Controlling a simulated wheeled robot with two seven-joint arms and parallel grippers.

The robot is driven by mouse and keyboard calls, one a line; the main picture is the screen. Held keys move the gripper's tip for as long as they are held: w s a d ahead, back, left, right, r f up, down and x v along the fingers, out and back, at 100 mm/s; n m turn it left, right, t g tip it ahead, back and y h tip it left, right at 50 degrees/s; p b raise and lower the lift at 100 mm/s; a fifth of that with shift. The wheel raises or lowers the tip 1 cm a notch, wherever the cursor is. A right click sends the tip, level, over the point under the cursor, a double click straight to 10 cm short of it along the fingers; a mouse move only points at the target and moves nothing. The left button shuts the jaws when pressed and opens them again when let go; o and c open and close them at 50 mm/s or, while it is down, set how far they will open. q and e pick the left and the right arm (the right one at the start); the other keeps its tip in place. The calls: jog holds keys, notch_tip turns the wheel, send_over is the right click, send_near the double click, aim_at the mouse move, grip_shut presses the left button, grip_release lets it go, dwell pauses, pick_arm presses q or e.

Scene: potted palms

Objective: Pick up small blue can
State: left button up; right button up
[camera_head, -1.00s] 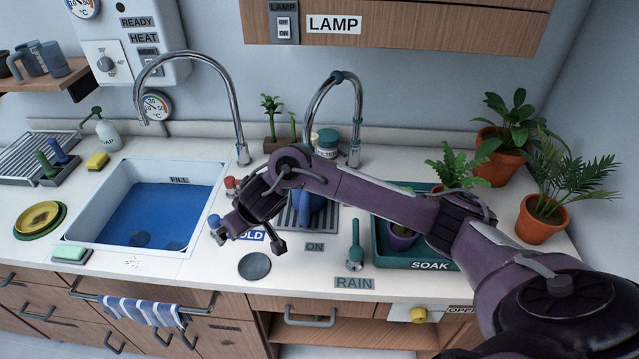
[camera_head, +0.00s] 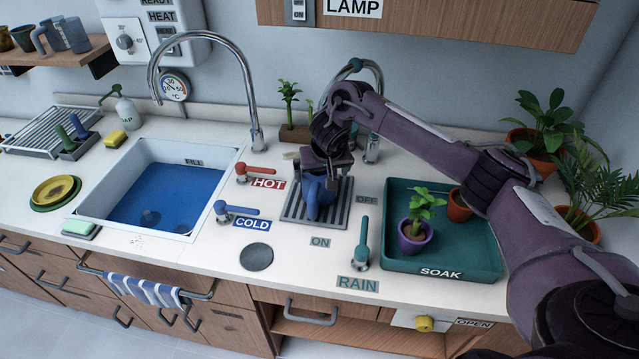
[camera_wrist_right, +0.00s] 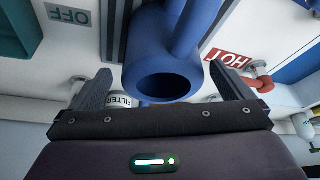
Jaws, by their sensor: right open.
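The small blue can (camera_head: 318,203) stands on a grey ribbed grate on the counter, partly hidden by my right gripper. My right gripper (camera_head: 327,172) is right over and behind it, pointing down. In the right wrist view the can's round open end (camera_wrist_right: 165,84) faces the camera, between the two open fingers (camera_wrist_right: 163,92). A gap shows on each side of it, so the fingers are not closed on it. My left gripper is not in view.
The grate (camera_head: 290,214) lies between the COLD lever (camera_head: 238,209) and the green RAIN lever (camera_head: 363,240). A green SOAK tray (camera_head: 465,262) with potted plants is to the right. A curved faucet (camera_head: 375,80) rises behind my gripper. The blue-filled sink (camera_head: 165,195) is left.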

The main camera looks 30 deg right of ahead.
jog(key=x, duration=0.5)
jog(key=shift+a, duration=0.1)
jog(key=shift+r, duration=0.1)
jog(key=shift+s, duration=0.1)
jog(key=shift+c, duration=1.3)
jog(key=c, duration=0.7)
jog(key=shift+c, duration=0.6)
jog(key=shift+r, duration=0.1)
